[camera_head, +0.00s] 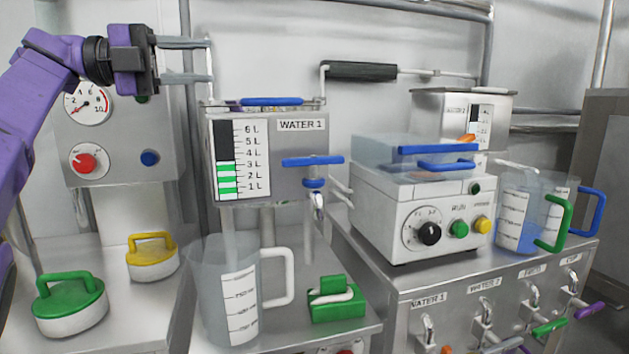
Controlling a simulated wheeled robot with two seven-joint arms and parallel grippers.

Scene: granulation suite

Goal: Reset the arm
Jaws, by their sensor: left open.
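My left arm, purple, comes in from the left edge and reaches toward the upper left. My left gripper (210,62) is open and empty. Its two pale fingers point right, one above the other, in front of the back wall. They are above the WATER 1 tank (256,185) and to the left of a dark-handled lever (362,71). I cannot tell how far the fingertips are from the wall or from the thin rod there. My right gripper is not in view.
A gauge panel (128,148) stands behind my left arm. Below are a green-handled lid (70,306), a yellow-handled lid (152,258), a clear jug (212,292) and a green block (336,308). A white control box (376,208) and a blue-handled jug (545,190) stand right.

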